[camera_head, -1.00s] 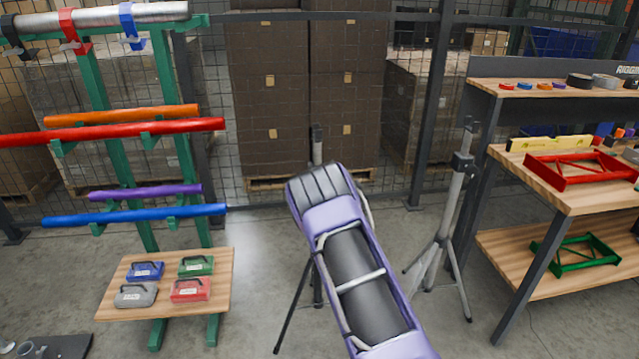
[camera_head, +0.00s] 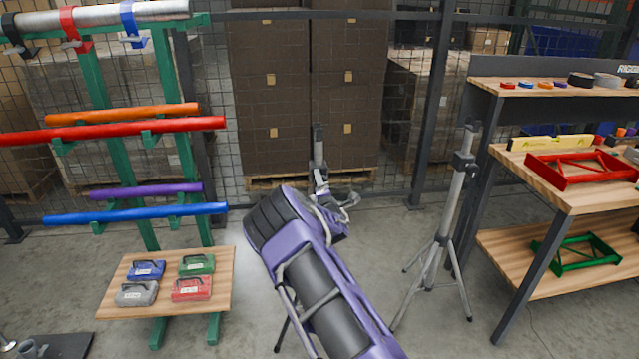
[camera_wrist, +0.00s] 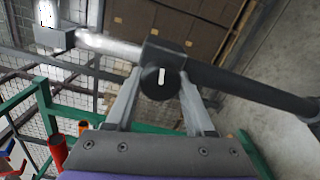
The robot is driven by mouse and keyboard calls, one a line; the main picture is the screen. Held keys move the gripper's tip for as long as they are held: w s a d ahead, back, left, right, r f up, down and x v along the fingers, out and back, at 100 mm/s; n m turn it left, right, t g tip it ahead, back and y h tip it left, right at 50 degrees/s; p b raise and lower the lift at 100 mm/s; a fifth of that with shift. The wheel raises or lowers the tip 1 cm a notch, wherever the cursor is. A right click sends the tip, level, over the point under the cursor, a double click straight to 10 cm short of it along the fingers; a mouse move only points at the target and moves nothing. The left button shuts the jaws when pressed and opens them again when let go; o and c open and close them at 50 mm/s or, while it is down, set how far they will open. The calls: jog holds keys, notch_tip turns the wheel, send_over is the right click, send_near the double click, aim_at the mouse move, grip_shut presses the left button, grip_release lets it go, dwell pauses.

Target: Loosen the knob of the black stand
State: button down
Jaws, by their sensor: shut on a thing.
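The black stand (camera_head: 318,140) stands behind my arm in the head view, its upper post and collar showing and its lower part largely hidden. In the wrist view its dark tube (camera_wrist: 245,87) runs to the right and a bright inner tube (camera_wrist: 108,45) to the left. They meet at a black collar carrying a round black knob (camera_wrist: 160,80) with a white mark, which looks upright in the picture. My gripper (camera_wrist: 160,92) has one finger on each side of the knob and is shut on it. In the head view my gripper (camera_head: 328,193) is at the stand's collar.
A grey tripod stand (camera_head: 455,195) stands close on the right. A wooden bench (camera_head: 545,185) with red and green frames is farther right. A green rack with coloured pipes (camera_head: 135,135) and a low table with small cases (camera_head: 225,265) are left.

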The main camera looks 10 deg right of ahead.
jog(key=n, duration=0.6)
jog(key=shift+d+f+n, duration=0.1)
jog(key=shift+f+n, duration=0.1)
jog(key=shift+n, duration=0.1)
jog(key=shift+d+n, duration=0.15)
jog(key=shift+n, duration=2.45)
jog(key=shift+c, duration=1.3)
grip_release()
jog(key=s+p, duration=0.1)
jog(key=s, duration=1.6)
jog(key=shift+s, duration=0.25)
